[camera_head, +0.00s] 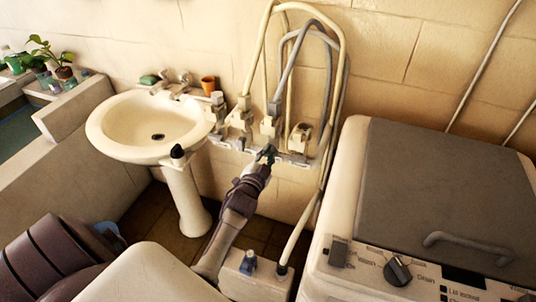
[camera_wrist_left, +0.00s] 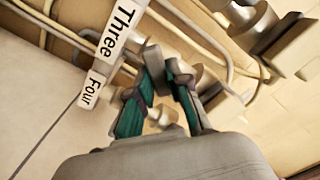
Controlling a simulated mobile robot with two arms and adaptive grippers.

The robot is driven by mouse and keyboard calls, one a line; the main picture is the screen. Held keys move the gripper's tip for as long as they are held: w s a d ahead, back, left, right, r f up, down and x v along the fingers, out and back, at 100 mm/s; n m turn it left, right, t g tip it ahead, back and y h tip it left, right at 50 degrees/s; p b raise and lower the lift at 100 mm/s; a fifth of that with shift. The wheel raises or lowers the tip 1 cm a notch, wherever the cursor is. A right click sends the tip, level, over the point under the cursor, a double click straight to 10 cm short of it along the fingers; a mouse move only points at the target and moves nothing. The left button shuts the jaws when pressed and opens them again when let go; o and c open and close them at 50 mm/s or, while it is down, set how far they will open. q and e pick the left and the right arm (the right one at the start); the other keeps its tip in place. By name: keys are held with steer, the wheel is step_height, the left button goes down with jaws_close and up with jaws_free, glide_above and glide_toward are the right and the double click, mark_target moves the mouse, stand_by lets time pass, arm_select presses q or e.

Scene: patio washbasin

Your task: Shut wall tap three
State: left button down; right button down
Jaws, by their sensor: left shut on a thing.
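Several wall taps stand in a row on the wall, with hoses rising from them. Wall tap three (camera_head: 268,125) is just above my left gripper (camera_head: 268,154) in the head view. That gripper reaches up from below and is shut on a small part at tap three. The fingers also show in the left wrist view (camera_wrist_left: 168,75), beside the label Three (camera_wrist_left: 119,28). The label Four (camera_wrist_left: 92,89) is lower left there. The fingers hide most of the held part, so how far the tap is turned cannot be told. My right gripper is not in view.
A cream washbasin (camera_head: 112,133) on a pedestal stands left of the taps. A washing machine (camera_head: 440,190) fills the right side. Wall tap four (camera_head: 300,136) is close right of my gripper. Hoses (camera_head: 340,85) loop above and hang beside the taps.

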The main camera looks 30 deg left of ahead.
arm_select(q)
steer(key=m, duration=0.2)
steer(key=m+b, duration=0.1)
steer(key=m, duration=0.2)
steer(key=shift+f+m, duration=0.25)
steer(key=shift+m, duration=0.05)
steer(key=shift+d+m+b, duration=0.1)
steer(key=shift+m+b, duration=0.8)
steer(key=shift+m, duration=1.3)
steer(key=c, duration=1.1)
jaws_free()
steer(key=v, duration=1.2)
steer(key=shift+f, duration=0.15)
